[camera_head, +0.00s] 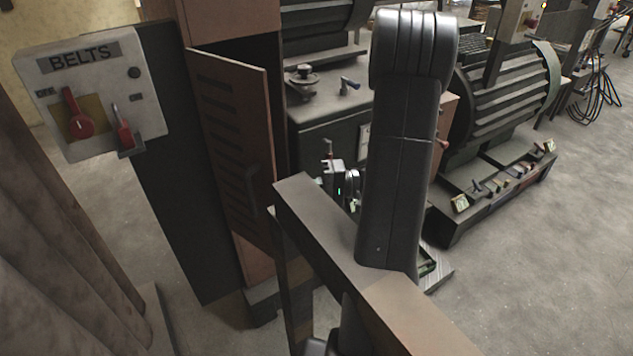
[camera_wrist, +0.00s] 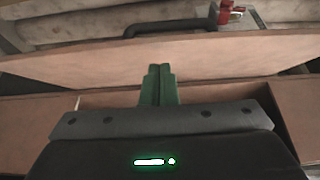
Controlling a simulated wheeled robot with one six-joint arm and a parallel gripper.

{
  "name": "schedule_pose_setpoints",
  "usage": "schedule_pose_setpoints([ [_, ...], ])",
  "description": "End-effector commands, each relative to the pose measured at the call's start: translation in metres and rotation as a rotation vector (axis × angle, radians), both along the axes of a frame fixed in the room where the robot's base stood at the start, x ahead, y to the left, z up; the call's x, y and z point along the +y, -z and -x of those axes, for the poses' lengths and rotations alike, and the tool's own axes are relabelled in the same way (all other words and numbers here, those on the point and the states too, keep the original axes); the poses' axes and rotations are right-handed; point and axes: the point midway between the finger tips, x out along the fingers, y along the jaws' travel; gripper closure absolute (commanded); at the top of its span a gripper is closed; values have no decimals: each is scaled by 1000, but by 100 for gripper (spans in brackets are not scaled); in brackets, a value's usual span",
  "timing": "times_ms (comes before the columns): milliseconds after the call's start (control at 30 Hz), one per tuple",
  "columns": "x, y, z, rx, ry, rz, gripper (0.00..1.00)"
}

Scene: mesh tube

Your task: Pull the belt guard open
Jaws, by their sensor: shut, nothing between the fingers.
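The belt guard (camera_head: 232,130) is a reddish-brown hinged panel with louvre slots on a tall cabinet. It stands partly open, with a dark gap behind its top edge. Its black handle (camera_head: 254,190) is near the free edge. In the wrist view the guard (camera_wrist: 110,58) runs across the picture, with the handle (camera_wrist: 180,28) on its far side. My gripper (camera_wrist: 159,70) is shut and empty. Its green fingertips overlap the near edge of the guard, beside the gap; whether they touch it I cannot tell.
A grey BELTS switch box (camera_head: 90,95) with red levers is left of the guard. A brown-topped beam (camera_head: 345,245) crosses the foreground near my arm. Dark machinery (camera_head: 500,100) stands behind. Clear floor (camera_head: 560,260) lies at the right.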

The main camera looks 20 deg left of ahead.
Motion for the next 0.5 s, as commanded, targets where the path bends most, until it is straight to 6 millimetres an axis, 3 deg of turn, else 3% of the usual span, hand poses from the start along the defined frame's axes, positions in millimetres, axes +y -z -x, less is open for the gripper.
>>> schedule_pose_setpoints([
  [200,5,0,15,-1,0,0,100],
  [500,6,0,16,-1,0,0,100],
])
